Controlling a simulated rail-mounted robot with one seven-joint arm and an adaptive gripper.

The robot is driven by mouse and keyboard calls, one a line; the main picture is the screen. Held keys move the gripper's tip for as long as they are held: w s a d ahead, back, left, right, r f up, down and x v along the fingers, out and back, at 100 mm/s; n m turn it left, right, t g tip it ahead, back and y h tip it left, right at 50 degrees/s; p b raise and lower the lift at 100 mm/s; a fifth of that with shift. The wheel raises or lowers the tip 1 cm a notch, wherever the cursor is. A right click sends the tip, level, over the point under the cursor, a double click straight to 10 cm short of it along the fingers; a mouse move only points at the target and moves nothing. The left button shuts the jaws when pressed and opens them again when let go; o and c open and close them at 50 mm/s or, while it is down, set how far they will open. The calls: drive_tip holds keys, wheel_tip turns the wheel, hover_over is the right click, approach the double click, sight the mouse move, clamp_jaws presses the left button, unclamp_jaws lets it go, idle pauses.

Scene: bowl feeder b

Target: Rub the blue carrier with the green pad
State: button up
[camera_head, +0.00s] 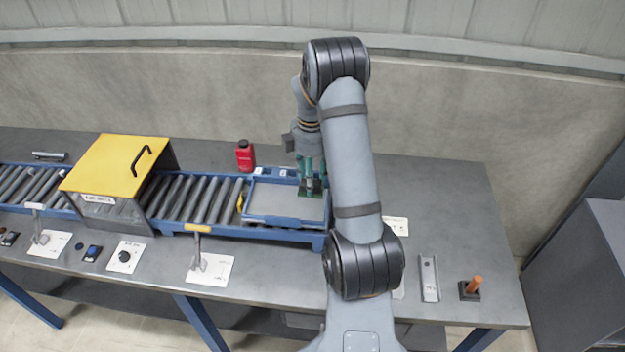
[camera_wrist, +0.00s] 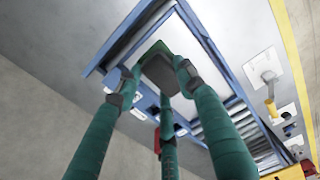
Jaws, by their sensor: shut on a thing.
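The blue carrier (camera_head: 284,221) is a shallow tray with a blue rim and a flat grey floor, at the right end of the roller conveyor. In the wrist view its blue rim (camera_wrist: 206,42) frames the grey floor. My gripper (camera_head: 311,178) has green fingers and points down over the carrier's right part. In the wrist view the fingers (camera_wrist: 155,85) are closed around a dark block with a green edge, the green pad (camera_wrist: 153,48). The pad is over the carrier's floor; I cannot tell whether it touches it. My arm hides part of the right end.
A red bottle (camera_head: 245,156) stands behind the conveyor. A yellow-topped box (camera_head: 115,165) straddles the rollers (camera_head: 195,198) at the left. Labelled cards and small fixtures line the table's front. A metal channel (camera_head: 429,279) and an orange peg (camera_head: 473,286) are at the right.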

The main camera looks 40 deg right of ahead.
drive_tip(key=shift+a+r+p, duration=0.1)
drive_tip(key=shift+r+p, duration=0.65)
drive_tip(key=shift+r, duration=0.45)
